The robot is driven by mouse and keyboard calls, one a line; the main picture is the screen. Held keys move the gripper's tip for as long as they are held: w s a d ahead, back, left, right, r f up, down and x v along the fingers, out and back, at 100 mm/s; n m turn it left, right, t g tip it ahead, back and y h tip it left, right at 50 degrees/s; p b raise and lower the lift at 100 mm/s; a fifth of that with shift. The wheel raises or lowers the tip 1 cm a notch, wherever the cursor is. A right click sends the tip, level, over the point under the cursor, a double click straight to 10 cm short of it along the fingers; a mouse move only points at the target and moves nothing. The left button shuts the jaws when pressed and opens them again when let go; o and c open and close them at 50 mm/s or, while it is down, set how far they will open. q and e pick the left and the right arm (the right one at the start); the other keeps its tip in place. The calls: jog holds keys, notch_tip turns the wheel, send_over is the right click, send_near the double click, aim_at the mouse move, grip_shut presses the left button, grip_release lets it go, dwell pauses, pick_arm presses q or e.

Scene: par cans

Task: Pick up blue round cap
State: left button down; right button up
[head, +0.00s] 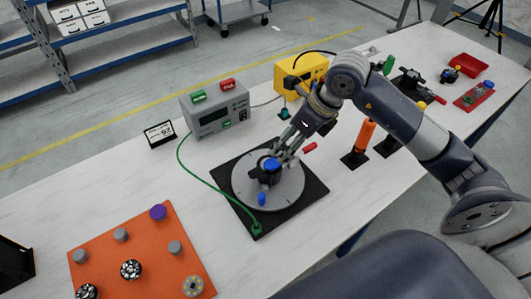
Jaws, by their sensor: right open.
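A blue round cap (271,164) sits on top of a black fixture on a grey round plate (284,197). The plate lies on a black square mat (313,196) on the white table. My right gripper (284,157) is open, angled down from the upper right, with its fingertips close to the cap. I cannot tell whether they touch it. The fingers hide part of the fixture's far side. A smaller blue piece (262,198) stands near the front of the plate. My left gripper is not in view.
A grey box (217,110) with green and red labels and a yellow case (301,71) stand behind the plate. An orange board (142,252) with several knobs lies front left. A green cable (205,186) crosses the table. An orange-handled tool (364,136) stands right.

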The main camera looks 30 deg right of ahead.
aim_at(274, 164)
jog(key=p+x, duration=0.1)
jog(key=x, duration=0.5)
jog(key=p+x, duration=0.1)
jog(key=x, duration=0.2)
jog(key=shift+s+d+f+p, duration=0.1)
jog(key=shift+d+f+p, duration=0.15)
jog(key=shift+f+p, duration=0.1)
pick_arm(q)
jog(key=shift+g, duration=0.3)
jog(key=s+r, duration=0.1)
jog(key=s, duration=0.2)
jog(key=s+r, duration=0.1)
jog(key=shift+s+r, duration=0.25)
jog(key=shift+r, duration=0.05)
pick_arm(e)
jog(key=shift+s, duration=0.15)
jog(key=c, duration=0.9)
